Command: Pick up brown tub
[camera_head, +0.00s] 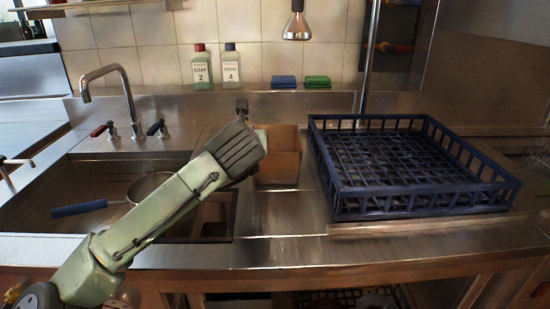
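The brown tub (282,168) stands on the steel counter, between the sink and the blue dish rack. My arm reaches in from the lower left, and its wrist hides the left part of the tub. Only a small part of my gripper (242,108) shows, just above and behind the wrist, near the tub's far left corner. The fingertips are mostly hidden, so I cannot tell whether the gripper is open or shut, or whether it touches the tub.
The blue dish rack (430,206) stands right of the tub. A sink with a tap (127,92) and a blue-handled pan (80,208) is at left. Two bottles (201,68) and two sponges (317,82) sit on the back ledge.

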